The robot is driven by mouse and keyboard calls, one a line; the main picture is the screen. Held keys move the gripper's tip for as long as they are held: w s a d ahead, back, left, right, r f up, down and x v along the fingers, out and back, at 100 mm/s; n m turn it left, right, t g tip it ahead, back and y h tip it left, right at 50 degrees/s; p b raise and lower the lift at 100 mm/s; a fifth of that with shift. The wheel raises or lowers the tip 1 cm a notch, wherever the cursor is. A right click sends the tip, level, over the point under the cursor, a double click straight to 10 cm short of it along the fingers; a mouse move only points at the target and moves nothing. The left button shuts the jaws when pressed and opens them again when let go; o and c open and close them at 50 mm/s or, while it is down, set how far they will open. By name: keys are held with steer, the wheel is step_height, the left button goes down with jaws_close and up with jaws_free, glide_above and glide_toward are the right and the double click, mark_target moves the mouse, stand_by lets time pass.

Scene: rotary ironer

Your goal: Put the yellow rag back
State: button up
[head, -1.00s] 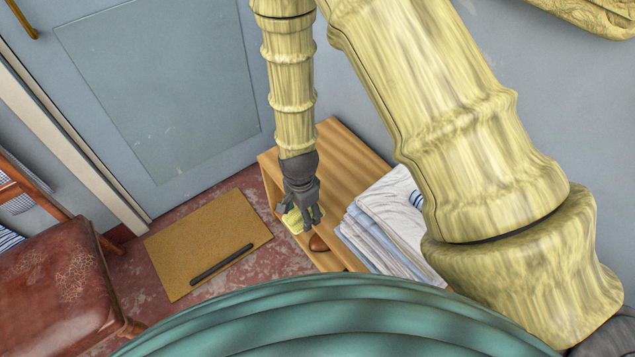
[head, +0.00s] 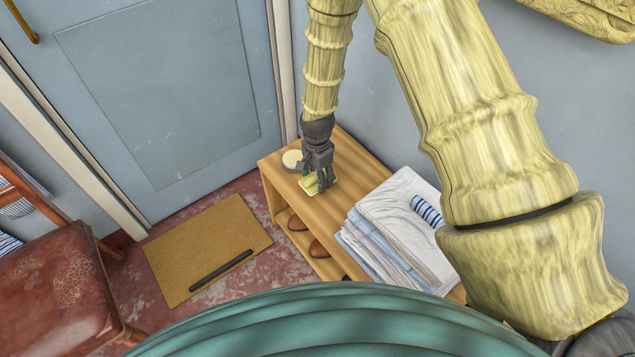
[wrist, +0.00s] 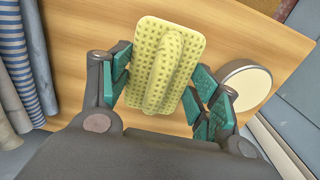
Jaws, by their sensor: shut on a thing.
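The yellow rag (head: 309,186) is a small waffle-textured cloth with a raised fold. In the wrist view the rag (wrist: 187,45) lies between the teal finger pads of my gripper (wrist: 160,88). In the head view my gripper (head: 320,180) points down over the wooden shelf top and is shut on the rag. The rag is at or just above the wood (head: 350,170); I cannot tell whether it touches. My fingers partly hide the rag in the head view.
A round cream-topped object (head: 292,160) stands on the shelf top close to my gripper, and shows in the wrist view (wrist: 244,86). Folded linens (head: 390,225) lie on the shelf's near side. Brown shoes (head: 318,249) sit inside the shelf. A mat (head: 205,250) with a dark bar lies on the floor.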

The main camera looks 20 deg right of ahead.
steer(key=shift+f, duration=1.7)
steer(key=shift+f, duration=0.15)
steer(key=o, duration=0.9)
step_height(320, 180, up, 12)
steer(key=shift+r+p, duration=0.15)
steer(key=shift+p, duration=0.25)
